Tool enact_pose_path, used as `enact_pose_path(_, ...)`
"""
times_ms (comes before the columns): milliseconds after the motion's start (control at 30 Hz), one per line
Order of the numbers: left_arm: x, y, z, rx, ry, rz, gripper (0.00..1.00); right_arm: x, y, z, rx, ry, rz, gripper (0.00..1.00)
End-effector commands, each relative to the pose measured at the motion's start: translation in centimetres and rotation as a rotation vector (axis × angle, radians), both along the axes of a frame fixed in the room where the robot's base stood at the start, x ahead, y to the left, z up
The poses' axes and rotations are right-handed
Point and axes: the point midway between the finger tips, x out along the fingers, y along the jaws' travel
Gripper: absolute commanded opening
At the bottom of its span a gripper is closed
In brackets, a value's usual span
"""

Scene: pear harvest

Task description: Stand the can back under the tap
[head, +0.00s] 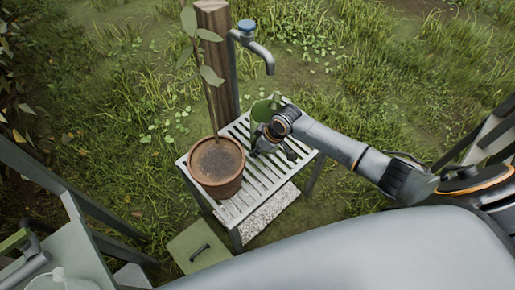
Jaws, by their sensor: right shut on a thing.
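The green can (262,110) is at the back right of a slatted grey stand (243,203), below the tap (258,52). It looks roughly upright; I cannot tell whether its base touches the slats. The tap has a blue knob and a down-curved spout, and is fixed by a wooden post. My right gripper (272,141) reaches in from the right and is shut on the can at its near side. The gripper and wrist hide the can's lower part. My left gripper is not in view.
A terracotta pot (216,167) with a thin leafy sapling stands on the stand's left part, close to the can. The wooden post (218,70) rises behind. A green box lid (201,248) with a dark handle lies below in front. Grass surrounds the stand.

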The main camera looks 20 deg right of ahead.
Motion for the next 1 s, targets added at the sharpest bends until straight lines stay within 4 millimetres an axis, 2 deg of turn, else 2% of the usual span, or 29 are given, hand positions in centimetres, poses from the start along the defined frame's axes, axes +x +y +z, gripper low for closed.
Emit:
enact_pose_path(100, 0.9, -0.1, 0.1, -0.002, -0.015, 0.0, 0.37, 0.1, 0.0, 0.1, 0.0, -0.004, 0.0, 0.0)
enact_pose_path(300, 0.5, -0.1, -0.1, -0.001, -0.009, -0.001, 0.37, 0.1, 0.0, -0.2, 0.0, -0.002, 0.001, 0.0)
enact_pose_path(333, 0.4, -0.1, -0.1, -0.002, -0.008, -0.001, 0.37, 0.0, 0.0, -0.3, 0.0, -0.002, 0.001, 0.22)
enact_pose_path(433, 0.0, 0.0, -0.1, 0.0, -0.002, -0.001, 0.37, 0.0, 0.0, -0.2, 0.0, -0.002, 0.001, 0.41)
enact_pose_path(767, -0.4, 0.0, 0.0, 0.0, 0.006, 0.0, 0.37, 0.0, 0.0, 0.0, 0.0, -0.002, 0.001, 0.41)
enact_pose_path(867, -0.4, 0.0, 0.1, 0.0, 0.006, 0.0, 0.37, -0.1, -0.3, 0.9, -0.001, -0.003, 0.001, 0.41)
enact_pose_path(1000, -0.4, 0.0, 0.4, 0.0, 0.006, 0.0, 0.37, -0.9, -1.0, 3.2, -0.002, -0.005, 0.001, 0.41)
